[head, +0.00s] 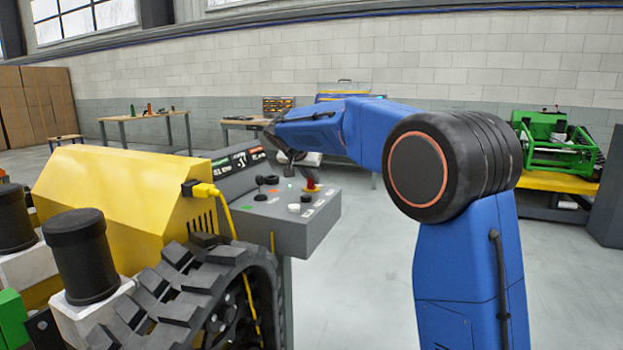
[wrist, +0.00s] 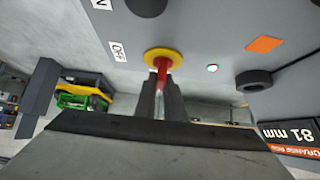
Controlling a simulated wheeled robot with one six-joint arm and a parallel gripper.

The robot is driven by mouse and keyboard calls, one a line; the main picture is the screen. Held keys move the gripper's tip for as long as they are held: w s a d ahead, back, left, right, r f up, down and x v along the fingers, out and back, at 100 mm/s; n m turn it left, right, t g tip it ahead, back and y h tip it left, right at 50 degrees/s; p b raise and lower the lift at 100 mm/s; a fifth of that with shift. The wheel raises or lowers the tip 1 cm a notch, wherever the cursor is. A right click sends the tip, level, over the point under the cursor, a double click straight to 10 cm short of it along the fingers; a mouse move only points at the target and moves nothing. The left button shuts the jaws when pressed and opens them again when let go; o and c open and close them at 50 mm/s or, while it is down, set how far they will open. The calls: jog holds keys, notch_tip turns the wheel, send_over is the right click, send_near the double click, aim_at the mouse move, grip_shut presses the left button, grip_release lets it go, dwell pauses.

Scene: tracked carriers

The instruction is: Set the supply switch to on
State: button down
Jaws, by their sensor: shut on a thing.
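A red switch handle (wrist: 162,67) rises from a round yellow collar (wrist: 151,57) on the grey control panel (head: 325,215). In the wrist view my gripper (wrist: 161,88) is shut on the red handle, with its dark fingers either side of it. A white OFF label (wrist: 118,51) lies beside the collar, and another label (wrist: 101,4), partly cut off, sits further along the panel.
The panel also carries black knobs (wrist: 254,81), an orange patch (wrist: 265,44), a lit green lamp (wrist: 212,68) and displays (head: 240,160). A yellow tracked carrier (head: 120,195) with a plugged yellow cable (head: 207,190) stands close on the left. The floor right of the panel is clear.

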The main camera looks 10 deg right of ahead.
jog(key=c, duration=1.8)
grip_release()
jog(key=shift+c, duration=0.2)
jog(key=v, duration=1.7)
jog(key=shift+s+a, duration=0.2)
jog(key=s+d+f+n+g+y, duration=0.15)
jog(key=s+d+f, duration=0.4)
jog(key=s, duration=0.55)
jog(key=s+d+f+n+y, duration=0.15)
jog(key=s+d+f, duration=0.25)
jog(key=s+f, duration=0.55)
jog(key=s+d+f+n+g+y, duration=0.1)
jog(key=s+d+f+n, duration=0.3)
jog(key=s, duration=1)
jog(key=s+f+y, duration=0.1)
jog(key=s+f, duration=1)
jog(key=s, duration=0.1)
jog(key=shift+d+f, duration=0.25)
jog(key=shift+d, duration=0.15)
